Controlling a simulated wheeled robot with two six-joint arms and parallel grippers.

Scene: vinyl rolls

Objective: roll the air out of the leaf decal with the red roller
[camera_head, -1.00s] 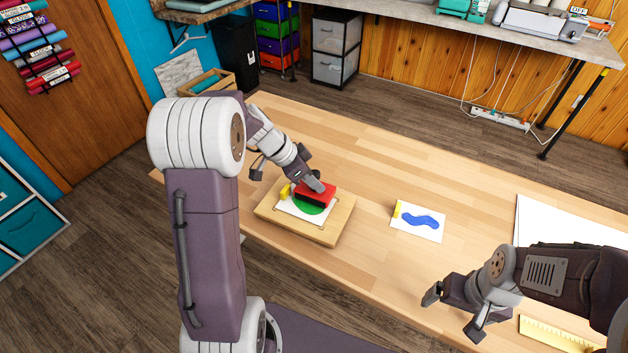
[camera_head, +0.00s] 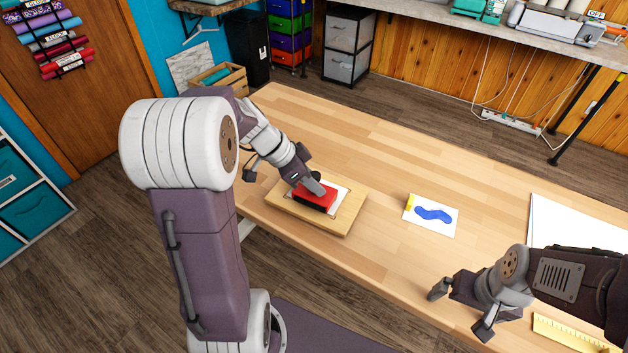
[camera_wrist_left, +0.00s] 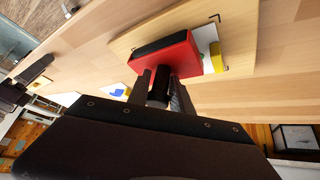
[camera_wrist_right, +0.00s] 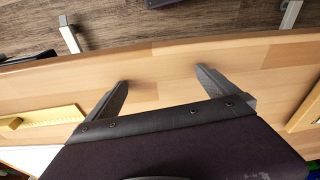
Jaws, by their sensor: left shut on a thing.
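The red roller (camera_head: 314,198) is over the white decal sheet (camera_head: 339,199) on a wooden board (camera_head: 349,216). My left gripper (camera_head: 318,185) is shut on its black handle. In the left wrist view the roller (camera_wrist_left: 172,57) has a red body with a black front strip, and the handle (camera_wrist_left: 160,88) is between the fingers. A yellow tab (camera_wrist_left: 217,57) shows at the edge of the sheet. My right gripper (camera_head: 462,308) is open and empty over the table, also in the right wrist view (camera_wrist_right: 160,82).
A white card (camera_head: 443,226) with a blue wavy decal and a yellow tab lies right of the board. A large white sheet (camera_head: 570,222) and a yellow ruler (camera_head: 565,334) lie at the right. The table between is clear.

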